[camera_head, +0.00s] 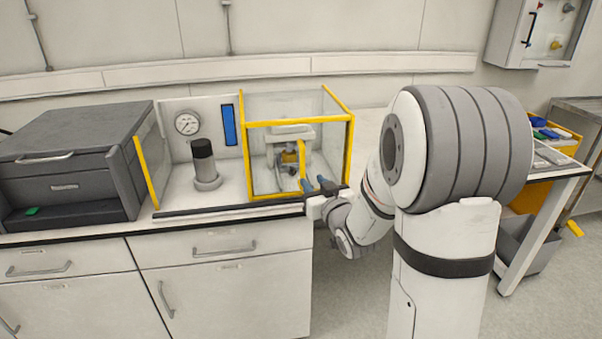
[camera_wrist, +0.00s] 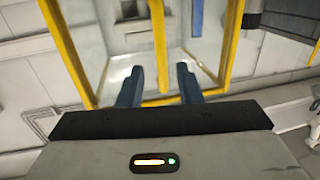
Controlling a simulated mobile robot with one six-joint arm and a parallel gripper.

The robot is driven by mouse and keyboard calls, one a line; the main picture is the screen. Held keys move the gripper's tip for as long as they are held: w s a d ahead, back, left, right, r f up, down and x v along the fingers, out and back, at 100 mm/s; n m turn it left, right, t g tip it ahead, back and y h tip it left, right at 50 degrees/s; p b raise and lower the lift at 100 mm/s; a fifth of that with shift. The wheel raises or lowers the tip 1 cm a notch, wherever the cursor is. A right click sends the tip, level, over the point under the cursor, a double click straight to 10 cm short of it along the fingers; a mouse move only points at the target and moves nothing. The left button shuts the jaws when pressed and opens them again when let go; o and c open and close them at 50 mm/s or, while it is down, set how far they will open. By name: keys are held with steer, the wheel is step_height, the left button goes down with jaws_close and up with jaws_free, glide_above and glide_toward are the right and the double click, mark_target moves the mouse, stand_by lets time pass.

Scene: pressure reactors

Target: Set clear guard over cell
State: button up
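The clear guard (camera_head: 348,140), a see-through box with yellow edges, stands on the bench at the right end of the station. Its yellow frame fills the upper wrist view (camera_wrist: 228,45). The cell (camera_head: 290,157), a grey bracket with a brass-coloured part, shows through the guard's panels. A yellow upright bar (camera_head: 303,160) is on the guard's near side. My gripper (camera_head: 318,183) is at the guard's lower front right, blue fingers apart. In the wrist view, the bar (camera_wrist: 160,40) runs between the fingers (camera_wrist: 160,70) with visible gaps; whether they reach around it is unclear.
Left of the guard are a black-topped cylinder (camera_head: 205,165), a pressure gauge (camera_head: 187,123) and a blue strip (camera_head: 229,125). A yellow-edged panel (camera_head: 146,172) and a dark grey cabinet (camera_head: 75,160) stand further left.

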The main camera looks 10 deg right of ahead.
mark_target(304, 170)
steer(key=w, duration=0.2)
steer(key=w+a, duration=0.1)
steer(key=w, duration=0.2)
steer(key=w+p, duration=0.1)
steer(key=w, duration=0.1)
steer(key=shift+w+a, duration=0.3)
steer(key=shift+w, duration=0.05)
steer(key=shift+c, duration=0.5)
jaws_close()
